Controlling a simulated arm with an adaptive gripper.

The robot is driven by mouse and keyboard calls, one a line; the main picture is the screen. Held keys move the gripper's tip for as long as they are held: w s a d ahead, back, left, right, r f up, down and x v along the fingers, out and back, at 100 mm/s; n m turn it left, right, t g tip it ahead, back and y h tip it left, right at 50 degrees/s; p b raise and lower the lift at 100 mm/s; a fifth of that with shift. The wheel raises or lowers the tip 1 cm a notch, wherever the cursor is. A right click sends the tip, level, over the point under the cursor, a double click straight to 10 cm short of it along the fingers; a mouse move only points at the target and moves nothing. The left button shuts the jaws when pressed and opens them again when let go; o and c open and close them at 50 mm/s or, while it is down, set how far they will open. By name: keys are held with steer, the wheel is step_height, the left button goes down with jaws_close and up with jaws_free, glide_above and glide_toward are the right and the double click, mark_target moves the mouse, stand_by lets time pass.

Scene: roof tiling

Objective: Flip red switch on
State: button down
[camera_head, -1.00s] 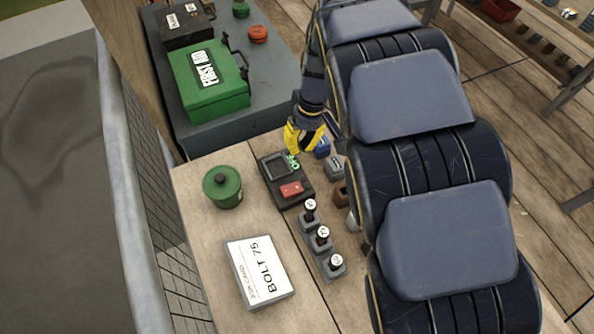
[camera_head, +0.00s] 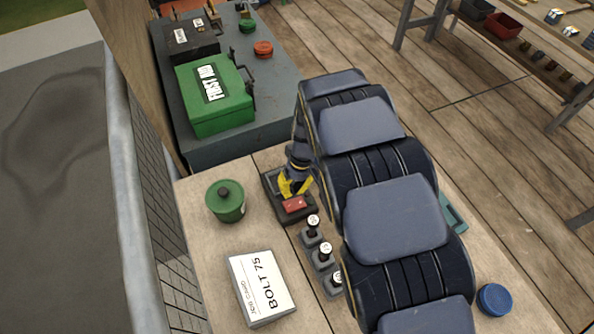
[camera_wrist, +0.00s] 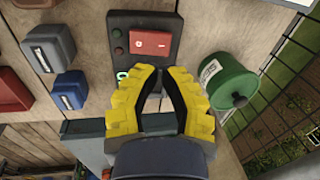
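The red switch (camera_head: 294,204) is a rocker set in a dark control box (camera_head: 283,215) on the wooden bench. It also shows in the wrist view (camera_wrist: 150,43), with white marks on its face; I cannot tell which side is pressed. A green glowing sign (camera_wrist: 122,75) shows beside my left finger. My gripper (camera_head: 294,190) has yellow fingers and hangs over the box, just behind the switch. In the wrist view its fingertips (camera_wrist: 163,72) stand a little apart with nothing between them. They hide the box's screen. Contact with the switch is not clear.
A green lidded pot (camera_head: 226,205) and a white BOLT 75 box (camera_head: 260,285) are to the left. A green first aid case (camera_head: 213,100) lies behind.

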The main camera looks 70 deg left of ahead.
mark_target(289, 204)
steer(key=shift+s+f, duration=0.2)
steer(key=shift+f, duration=0.9)
steer(key=shift+s+f, duration=0.2)
steer(key=shift+f, duration=0.9)
